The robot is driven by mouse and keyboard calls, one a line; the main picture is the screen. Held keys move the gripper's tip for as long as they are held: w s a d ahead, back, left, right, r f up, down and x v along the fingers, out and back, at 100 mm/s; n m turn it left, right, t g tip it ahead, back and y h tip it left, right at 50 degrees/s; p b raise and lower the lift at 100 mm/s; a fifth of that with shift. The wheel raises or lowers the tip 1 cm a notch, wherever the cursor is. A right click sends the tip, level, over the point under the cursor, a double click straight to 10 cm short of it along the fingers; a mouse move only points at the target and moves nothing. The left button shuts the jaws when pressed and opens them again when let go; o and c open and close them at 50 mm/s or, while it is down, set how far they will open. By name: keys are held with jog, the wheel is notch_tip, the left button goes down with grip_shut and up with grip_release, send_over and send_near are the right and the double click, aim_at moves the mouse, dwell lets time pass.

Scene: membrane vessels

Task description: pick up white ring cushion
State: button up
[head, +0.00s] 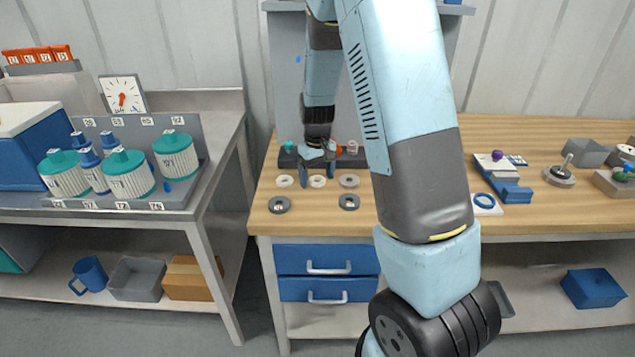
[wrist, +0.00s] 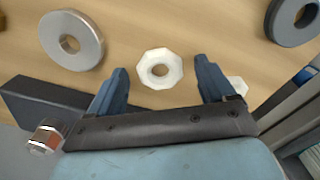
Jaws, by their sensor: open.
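A white octagonal ring cushion (wrist: 146,70) lies flat on the wooden bench top, in the upper middle of the wrist view. In the head view the white ring (head: 317,186) shows at my fingertips. My gripper (wrist: 161,70) is open and empty. Its two blue fingers stand one to each side of the ring, with a gap on both sides. In the head view my gripper (head: 317,179) points down at the bench. A second white ring (head: 285,181) lies to the left. In the wrist view a white piece (wrist: 238,86) is partly hidden by my right finger.
A metallic grey ring (wrist: 50,40) and a dark ring (wrist: 277,20) lie nearby. The head view shows a light grey ring (head: 349,176) and two darker ones in front. A dark block with a hex bolt (wrist: 45,138) is close by my left finger.

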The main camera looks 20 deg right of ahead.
jog(key=shift+c, duration=0.4)
jog(key=c, duration=1)
jog(key=shift+r, duration=0.25)
notch_tip(320, 180, up, 2)
jog(key=shift+r, duration=0.15)
jog(key=shift+s+d+r, duration=1.5)
jog(key=shift+s+r, duration=0.3)
jog(key=shift+r, duration=0.55)
jog(key=shift+s+d+r, duration=1.5)
jog(key=shift+s+r, duration=0.25)
jog(key=shift+r, duration=0.6)
jog(key=shift+s+d+r, duration=1.5)
jog(key=shift+s+r, duration=0.3)
jog(key=shift+r, duration=0.55)
